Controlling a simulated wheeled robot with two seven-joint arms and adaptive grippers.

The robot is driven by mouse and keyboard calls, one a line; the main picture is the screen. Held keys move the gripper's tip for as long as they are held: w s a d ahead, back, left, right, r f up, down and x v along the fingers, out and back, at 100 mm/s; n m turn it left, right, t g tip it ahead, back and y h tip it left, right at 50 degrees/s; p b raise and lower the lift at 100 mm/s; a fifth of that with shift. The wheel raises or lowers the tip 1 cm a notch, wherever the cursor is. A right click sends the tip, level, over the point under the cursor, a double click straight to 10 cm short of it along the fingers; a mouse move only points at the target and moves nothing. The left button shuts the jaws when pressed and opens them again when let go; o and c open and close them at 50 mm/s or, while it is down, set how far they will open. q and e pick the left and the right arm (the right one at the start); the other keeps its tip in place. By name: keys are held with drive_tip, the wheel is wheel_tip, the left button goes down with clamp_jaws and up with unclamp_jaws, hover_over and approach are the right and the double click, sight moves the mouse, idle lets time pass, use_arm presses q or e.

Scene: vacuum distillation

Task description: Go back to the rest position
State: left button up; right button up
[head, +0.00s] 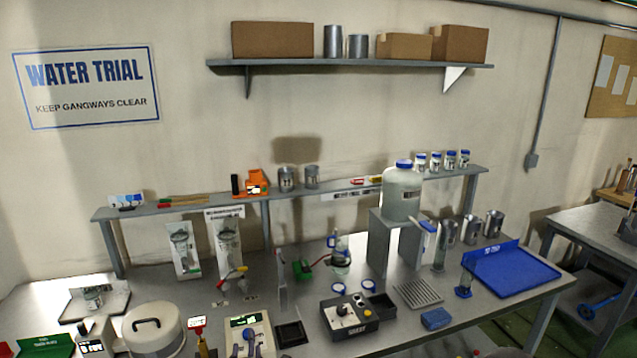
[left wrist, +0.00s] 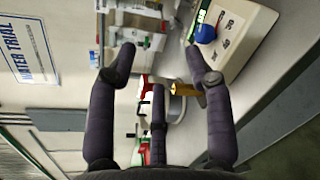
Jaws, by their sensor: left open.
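My left gripper (left wrist: 160,80) shows in the left wrist view, with dark fingers spread wide at left and right and a further one low in the middle. It is open, with nothing clamped between the fingers. A brass-coloured part (left wrist: 185,89) shows close to the right finger; I cannot tell whether they touch. My right gripper is in neither view.
The panel's blue knob (left wrist: 205,33) shows near my left gripper. Shelves line the wall.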

use_arm(q)
drive_tip(key=s+d+f+m+g+h, duration=0.2)
drive_tip(key=s+f+m+g, duration=0.35)
drive_tip(key=f, duration=0.55)
drive_tip(key=s+d+f+m+g+h, duration=0.25)
drive_tip(key=s+f+m, duration=0.35)
drive_tip(key=f+m, duration=0.45)
drive_tip(key=s+d+f+m+g+h, duration=0.1)
drive_tip(key=s+f+m, duration=0.4)
drive_tip(key=s, duration=0.5)
drive_tip(key=s+d+f+m+g+h, duration=0.2)
drive_tip(key=s+f+m+g, duration=0.3)
drive_tip(key=s, duration=0.5)
drive_tip(key=shift+d+f+m+g+b, duration=0.3)
drive_tip(key=shift+d+g+b, duration=0.05)
drive_tip(key=shift+g, duration=0.35)
